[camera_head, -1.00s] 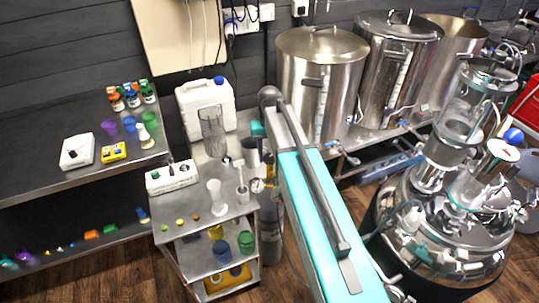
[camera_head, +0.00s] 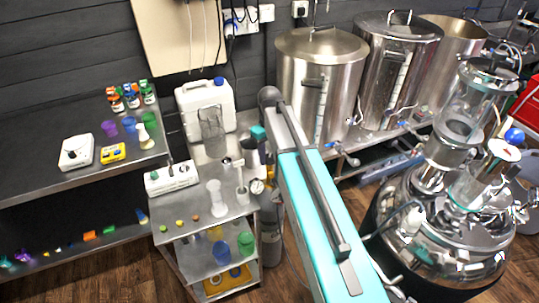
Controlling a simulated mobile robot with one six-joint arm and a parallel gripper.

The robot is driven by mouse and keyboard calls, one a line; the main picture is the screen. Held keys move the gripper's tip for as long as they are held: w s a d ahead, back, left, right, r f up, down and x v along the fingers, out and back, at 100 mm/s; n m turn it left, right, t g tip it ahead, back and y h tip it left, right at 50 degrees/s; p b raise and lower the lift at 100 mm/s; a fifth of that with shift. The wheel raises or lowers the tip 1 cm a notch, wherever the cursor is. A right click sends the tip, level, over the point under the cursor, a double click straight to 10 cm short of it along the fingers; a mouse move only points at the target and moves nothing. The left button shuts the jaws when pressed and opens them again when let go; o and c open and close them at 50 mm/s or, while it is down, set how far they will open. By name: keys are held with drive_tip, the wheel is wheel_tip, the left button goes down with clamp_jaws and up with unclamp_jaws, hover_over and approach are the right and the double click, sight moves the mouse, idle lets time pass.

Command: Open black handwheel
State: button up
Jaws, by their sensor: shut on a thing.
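A grey gas cylinder (camera_head: 271,240) stands on the floor just right of the steel cart. A round gauge (camera_head: 257,187) shows at its upper part. My turquoise arm reaches down in front of it. My wrist shows beside the arm, over the cylinder's top. My gripper (camera_head: 266,173) is only partly in view there, small and dark, and is shut on the black handwheel at the cylinder's top. The handwheel itself is mostly hidden by my gripper and arm, so how far it is turned cannot be seen.
A white canister (camera_head: 206,107) stands behind. Large steel kettles (camera_head: 322,85) are at the back right, and a shiny still (camera_head: 440,240) stands at the right.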

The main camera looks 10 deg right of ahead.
sight(269, 158)
drive_tip(key=shift+a, duration=0.1)
drive_tip(key=o, duration=1.1)
drive_tip(key=shift+c, duration=0.2)
drive_tip(key=shift+r, duration=0.1)
wheel_tip(269, 158, up, 14)
drive_tip(key=b, duration=0.3)
drive_tip(key=shift+f, duration=0.2)
